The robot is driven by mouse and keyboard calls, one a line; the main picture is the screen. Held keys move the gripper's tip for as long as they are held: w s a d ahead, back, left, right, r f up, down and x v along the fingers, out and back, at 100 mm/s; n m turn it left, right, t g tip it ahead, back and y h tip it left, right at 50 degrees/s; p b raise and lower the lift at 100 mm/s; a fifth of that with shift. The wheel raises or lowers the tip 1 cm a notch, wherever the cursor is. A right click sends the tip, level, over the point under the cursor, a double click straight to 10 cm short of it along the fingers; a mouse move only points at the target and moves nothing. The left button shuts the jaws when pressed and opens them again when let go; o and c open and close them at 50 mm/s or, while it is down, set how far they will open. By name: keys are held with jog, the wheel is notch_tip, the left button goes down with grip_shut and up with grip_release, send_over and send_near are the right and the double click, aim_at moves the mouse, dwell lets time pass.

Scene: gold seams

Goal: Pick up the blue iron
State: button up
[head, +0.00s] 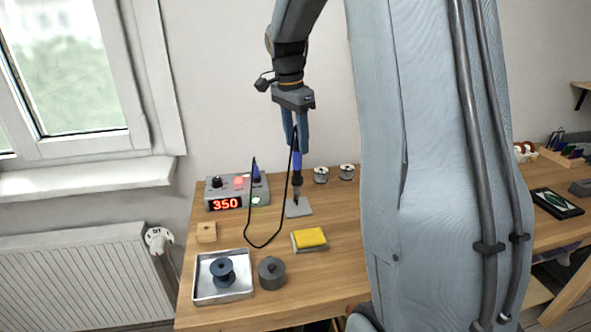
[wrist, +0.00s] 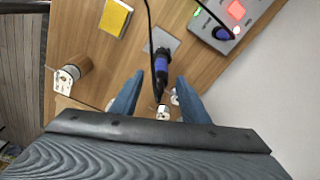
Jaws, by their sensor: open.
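The blue soldering iron (head: 297,166) stands upright, tip down, at a small grey stand (head: 298,209) on the wooden table. Its blue handle also shows between my fingers in the wrist view (wrist: 161,64). My gripper (head: 297,149) is open and points down over the iron, with one finger on each side of the handle's upper part. In the wrist view my gripper (wrist: 159,79) shows a gap between fingers and handle. A black cable (head: 251,205) runs from the iron's top and loops down in front.
A grey station (head: 236,190) reading 350 stands left of the iron. A yellow sponge (head: 310,238), a metal tray (head: 223,293) with a dark spool, a round dark pot (head: 271,273) and a wooden block (head: 206,232) lie in front. Two small tins (head: 321,175) stand behind right.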

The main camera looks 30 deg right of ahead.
aim_at(299, 163)
jog(key=shift+w+d+f+p, duration=0.15)
jog(key=shift+f+p, duration=0.6)
jog(key=shift+f, duration=1.25)
jog(key=shift+s+d+f+p, duration=0.2)
jog(key=shift+f+p, duration=0.5)
jog(key=shift+f, duration=1.25)
jog(key=shift+c, duration=0.3)
jog(key=shift+w, duration=0.2)
grip_shut()
